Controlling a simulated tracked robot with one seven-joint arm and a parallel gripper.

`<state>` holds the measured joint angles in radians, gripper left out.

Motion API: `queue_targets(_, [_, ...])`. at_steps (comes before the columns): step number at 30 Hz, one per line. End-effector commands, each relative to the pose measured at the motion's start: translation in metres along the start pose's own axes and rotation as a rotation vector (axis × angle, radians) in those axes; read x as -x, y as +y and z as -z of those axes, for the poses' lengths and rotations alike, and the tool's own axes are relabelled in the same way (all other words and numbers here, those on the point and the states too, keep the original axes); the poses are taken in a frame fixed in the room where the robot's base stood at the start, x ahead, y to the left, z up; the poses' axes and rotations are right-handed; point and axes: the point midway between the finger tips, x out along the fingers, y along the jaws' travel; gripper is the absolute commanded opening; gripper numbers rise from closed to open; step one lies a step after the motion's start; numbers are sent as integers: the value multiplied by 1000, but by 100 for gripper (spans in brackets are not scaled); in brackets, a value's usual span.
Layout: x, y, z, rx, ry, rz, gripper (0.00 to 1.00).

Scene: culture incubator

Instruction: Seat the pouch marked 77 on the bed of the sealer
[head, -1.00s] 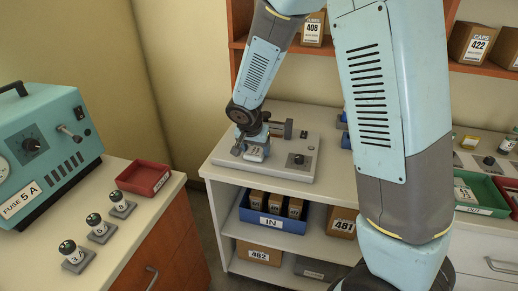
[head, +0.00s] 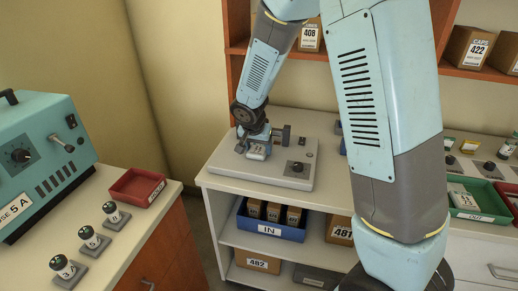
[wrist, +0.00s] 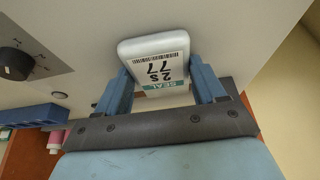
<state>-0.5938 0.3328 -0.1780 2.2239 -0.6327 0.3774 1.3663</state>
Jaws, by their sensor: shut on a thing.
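The pouch marked 77 (wrist: 150,47) is a pale, rounded pack with a white label that reads upside down in the wrist view. My gripper (wrist: 160,66) is shut on it, with one blue finger on each side. In the head view the pouch (head: 257,152) and my gripper (head: 254,141) are over the left part of the sealer (head: 265,171). The sealer is a pale flat unit with a dark knob on its right and a dark upright post behind. The bed is mostly hidden by my gripper and the pouch. I cannot tell whether the pouch touches it.
The sealer stands on a pale counter (head: 325,194), with a blue IN bin (head: 268,229) and boxes on the shelf below. A teal machine (head: 45,150), a red tray (head: 150,199) and several dark-capped vials are on the left bench. A green tray (head: 478,217) is at right.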

Motion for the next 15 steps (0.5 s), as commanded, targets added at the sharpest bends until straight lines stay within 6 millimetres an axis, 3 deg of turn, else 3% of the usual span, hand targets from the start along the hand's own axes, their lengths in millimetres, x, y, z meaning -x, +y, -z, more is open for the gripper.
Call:
queue_targets(3, [0,-2,-3,5,-1,0,39])
queue_targets(4, [0,-2,-3,7,-2,0,71])
queue_targets(12, [1,-6,-5,12,-2,4,97])
queue_targets(15, [1,-6,-6,13,-2,4,99])
